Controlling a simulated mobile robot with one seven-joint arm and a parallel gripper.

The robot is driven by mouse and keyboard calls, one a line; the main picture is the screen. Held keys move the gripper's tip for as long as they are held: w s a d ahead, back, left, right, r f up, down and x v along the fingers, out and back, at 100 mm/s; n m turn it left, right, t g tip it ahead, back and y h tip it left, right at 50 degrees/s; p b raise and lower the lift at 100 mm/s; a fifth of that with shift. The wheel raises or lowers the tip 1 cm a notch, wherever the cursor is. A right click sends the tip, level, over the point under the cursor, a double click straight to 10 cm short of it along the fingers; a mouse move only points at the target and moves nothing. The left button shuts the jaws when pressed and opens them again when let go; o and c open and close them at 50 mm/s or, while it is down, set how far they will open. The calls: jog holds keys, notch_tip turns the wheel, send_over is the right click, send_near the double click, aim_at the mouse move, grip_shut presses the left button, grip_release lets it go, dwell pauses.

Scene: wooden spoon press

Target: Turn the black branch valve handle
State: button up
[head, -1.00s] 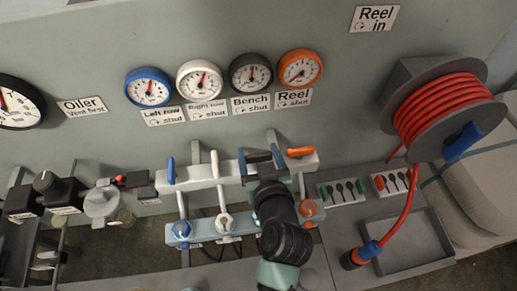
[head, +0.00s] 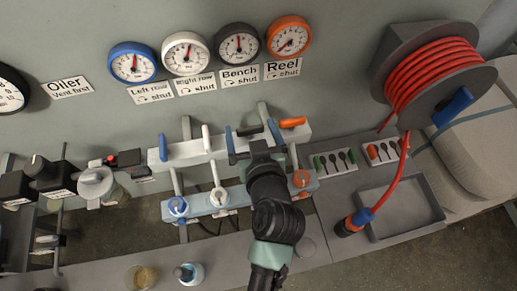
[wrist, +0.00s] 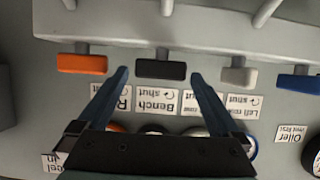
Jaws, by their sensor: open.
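The black branch valve handle (head: 249,130) lies sideways on the pale manifold bar (head: 183,152), between the white handle (head: 206,138) and the orange handle (head: 293,122). In the wrist view the black handle (wrist: 160,70) sits between the two blue fingers of my gripper (wrist: 161,78). The gripper is open, with a visible gap on each side of the handle. In the head view my gripper (head: 253,137) reaches up to the bar and its fingers straddle the black handle, partly covering it. The Bench sign (wrist: 157,100) also shows between the fingers.
The blue handle (head: 163,147) stands at the bar's left end. A lower bar (head: 200,204) carries hose couplings. Gauges, including the black-rimmed gauge (head: 237,44), hang above. A red hose reel (head: 433,75) and an empty grey tray (head: 400,212) are at the right.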

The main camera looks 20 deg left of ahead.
jog(key=b+v, duration=0.2)
jog(key=v, duration=0.9)
jog(key=shift+s+d, duration=0.15)
jog(key=shift+r, duration=0.2)
